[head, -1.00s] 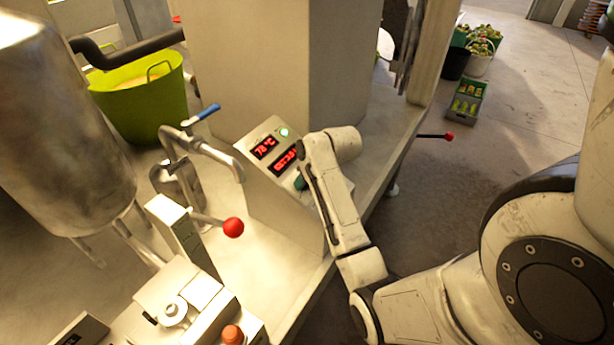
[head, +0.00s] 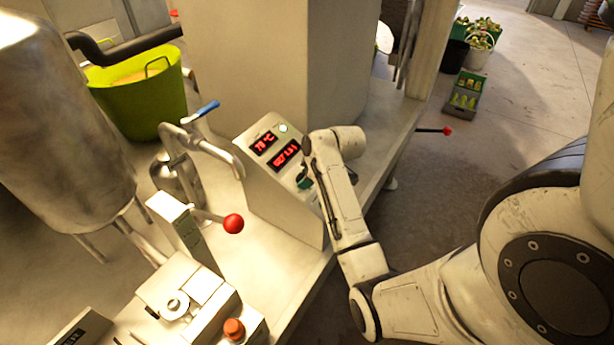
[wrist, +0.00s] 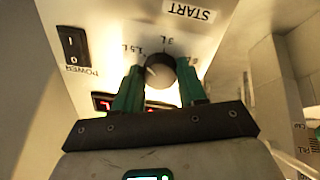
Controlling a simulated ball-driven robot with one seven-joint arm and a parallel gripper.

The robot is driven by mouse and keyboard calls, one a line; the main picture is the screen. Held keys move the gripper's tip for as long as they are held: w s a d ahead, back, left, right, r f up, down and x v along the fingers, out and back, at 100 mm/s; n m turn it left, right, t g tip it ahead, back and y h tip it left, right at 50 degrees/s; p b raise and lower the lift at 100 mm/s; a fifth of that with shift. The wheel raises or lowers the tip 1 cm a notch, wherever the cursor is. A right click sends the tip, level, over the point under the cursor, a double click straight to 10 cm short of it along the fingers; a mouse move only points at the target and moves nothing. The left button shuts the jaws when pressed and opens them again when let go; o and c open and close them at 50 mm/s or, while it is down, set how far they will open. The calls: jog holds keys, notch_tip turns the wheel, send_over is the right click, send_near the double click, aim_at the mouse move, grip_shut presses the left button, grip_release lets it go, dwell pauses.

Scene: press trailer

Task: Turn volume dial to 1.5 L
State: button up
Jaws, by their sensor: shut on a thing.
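The dark round volume dial (wrist: 160,70) sits on the control panel between labels "1.5 L" on its left, "3 L" above and a partly hidden one on its right. A pale mark shows on the dial's left side, toward "1.5 L". My gripper (wrist: 161,82) has its green fingers closed on either side of the dial. In the head view my gripper (head: 304,182) reaches the slanted control box (head: 280,205), and my arm hides the dial. The red lower display (head: 286,155) is too blurred to read surely; the upper display (head: 264,142) reads about 78 °C.
A power switch (wrist: 73,45) and a "START" label (wrist: 188,11) are near the dial. A red-knobbed lever (head: 233,223), a blue-handled tap (head: 206,109) and a metal tank (head: 60,130) stand left of the box.

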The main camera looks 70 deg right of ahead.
jog(key=shift+n, duration=0.6)
jog(key=o, duration=1.1)
jog(key=shift+c, duration=0.2)
jog(key=b+v, duration=0.1)
jog(key=v, duration=0.9)
jog(key=shift+s+r, duration=0.3)
